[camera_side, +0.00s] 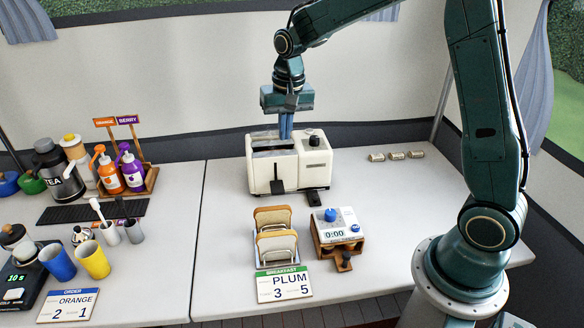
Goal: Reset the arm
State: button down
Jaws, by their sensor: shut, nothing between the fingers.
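My gripper (286,134) points down above the white toaster (262,170), over the back of its top side. Its fingers are shut with nothing between them. The fingertips are close to the toaster's top, and I cannot tell whether they touch it. My arm reaches in from the right of the view across the back of the table. The toaster has a dark slot, a dark knob on top and a dark lever at its front.
A rack with bread slices (275,235) stands before the toaster, beside a timer (338,226) and behind a breakfast card (284,284). Orange and purple bottles (131,170), cups (93,260) and a tea container (56,172) crowd the left. The right table area is mostly clear.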

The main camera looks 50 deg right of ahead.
jog(key=s+a+r+n+t, duration=0.2)
jog(key=s+a+r+n, duration=0.1)
jog(key=s+r, duration=0.8)
jog(key=s+a+n+t, duration=0.2)
jog(key=s+n, duration=0.1)
jog(key=s, duration=1.1)
jog(key=shift+n, duration=0.4)
jog(key=c, duration=2.1)
grip_release()
jog(key=shift+s+f, duration=0.3)
jog(key=shift+s, duration=0.45)
